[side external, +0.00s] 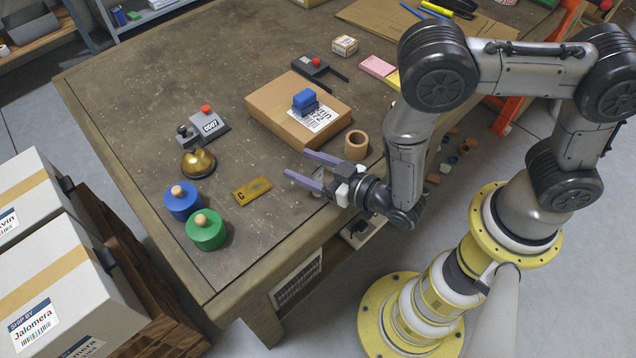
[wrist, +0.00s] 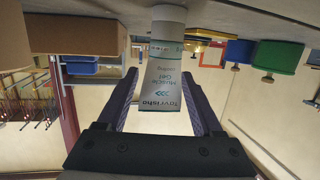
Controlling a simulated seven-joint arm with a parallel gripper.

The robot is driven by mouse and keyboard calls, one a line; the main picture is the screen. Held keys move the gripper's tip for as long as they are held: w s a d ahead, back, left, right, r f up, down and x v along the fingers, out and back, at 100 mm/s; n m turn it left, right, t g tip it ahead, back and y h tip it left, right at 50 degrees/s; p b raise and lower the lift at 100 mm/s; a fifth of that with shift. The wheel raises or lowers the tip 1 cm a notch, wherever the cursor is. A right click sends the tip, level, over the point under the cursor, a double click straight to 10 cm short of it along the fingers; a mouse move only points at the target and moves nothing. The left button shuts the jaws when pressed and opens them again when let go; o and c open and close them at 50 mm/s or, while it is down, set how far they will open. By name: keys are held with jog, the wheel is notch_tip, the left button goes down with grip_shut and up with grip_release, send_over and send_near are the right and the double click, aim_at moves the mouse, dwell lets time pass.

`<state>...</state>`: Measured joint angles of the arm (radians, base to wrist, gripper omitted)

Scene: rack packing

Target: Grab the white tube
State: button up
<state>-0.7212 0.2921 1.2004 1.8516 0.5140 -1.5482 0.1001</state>
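The white tube (wrist: 165,70) hangs large in the middle of the wrist view, which is upside down. It is whitish-grey with teal print, and its cap is at the top of the picture. My gripper (side external: 297,163) is open, low over the table's front edge. Its two purple fingers lie on either side of the tube in the wrist view; I cannot tell whether either touches it. In the side view the tube is mostly hidden by my gripper.
A cardboard box (side external: 268,119) with a blue object (side external: 304,101) on it and a wooden ring (side external: 356,144) stand close behind my gripper. A yellow tag (side external: 252,191), a green cylinder (side external: 206,232) and a blue cylinder (side external: 181,204) are to the left. The far-left tabletop is clear.

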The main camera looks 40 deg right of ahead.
grip_shut()
jog(key=shift+r, duration=0.1)
